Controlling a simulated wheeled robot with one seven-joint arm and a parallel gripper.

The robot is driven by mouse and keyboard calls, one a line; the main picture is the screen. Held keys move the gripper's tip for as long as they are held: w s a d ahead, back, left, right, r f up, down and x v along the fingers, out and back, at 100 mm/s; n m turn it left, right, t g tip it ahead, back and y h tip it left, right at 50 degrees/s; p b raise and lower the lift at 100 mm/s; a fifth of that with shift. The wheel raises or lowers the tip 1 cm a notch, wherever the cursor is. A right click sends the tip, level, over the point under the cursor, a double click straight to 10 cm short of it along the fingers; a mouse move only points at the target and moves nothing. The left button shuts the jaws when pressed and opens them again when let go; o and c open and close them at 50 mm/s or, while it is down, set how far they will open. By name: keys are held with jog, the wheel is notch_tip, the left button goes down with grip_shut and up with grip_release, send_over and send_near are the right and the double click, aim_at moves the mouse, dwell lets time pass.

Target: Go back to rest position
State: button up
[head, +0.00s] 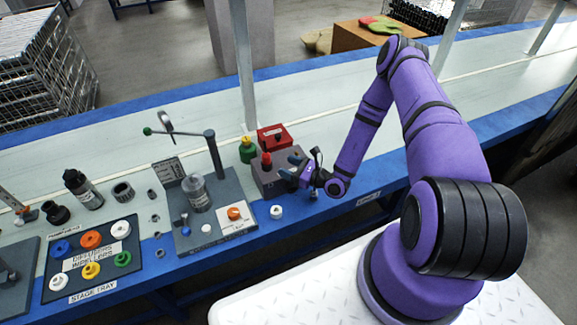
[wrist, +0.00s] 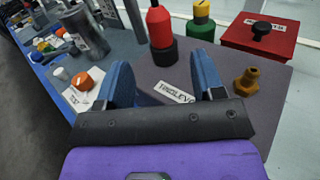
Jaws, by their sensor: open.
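My gripper (head: 290,171) is at the end of my purple arm, in front of a grey block near the middle of the bench. In the wrist view its two blue fingers (wrist: 165,85) are apart with nothing between them. Beyond the fingers is the grey block's top (wrist: 195,65), with a partly hidden white label (wrist: 176,91). A red-topped piece with a black base (wrist: 160,30) stands upright on the block beyond the fingers, apart from them. A brass fitting (wrist: 246,80) sits on the block to the right of the fingers.
A red box with a black knob (head: 274,138) and a green bottle with a yellow cap (head: 247,150) stand behind the block. A fixture with a grey cylinder (head: 196,193) and a tall post stands to the left. A stage tray (head: 62,279) with coloured rings lies farther left.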

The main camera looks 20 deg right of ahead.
jog(key=shift+r, duration=0.1)
jog(key=s+a+r+n+g+y, duration=0.15)
jog(key=r+n+g, duration=0.4)
jog(key=r, duration=0.55)
jog(key=s+a+r+n+g, duration=0.35)
jog(key=r+n, duration=0.35)
jog(key=r, duration=0.3)
jog(key=s+a+r+n+g+y, duration=0.1)
jog(key=r+n+g, duration=0.45)
jog(key=r, duration=0.55)
jog(key=s+d+r+n+t+h, duration=0.3)
jog(key=s+r+n+h, duration=0.2)
jog(key=s+r, duration=0.6)
jog(key=s+d+r+n+t+h, duration=0.3)
jog(key=s+d+r+n+h, duration=0.1)
jog(key=s+r+h, duration=0.5)
jog(key=s+r+n, duration=0.1)
jog(key=s+r, duration=0.1)
jog(key=s, duration=0.2)
jog(key=shift+s+r, duration=0.2)
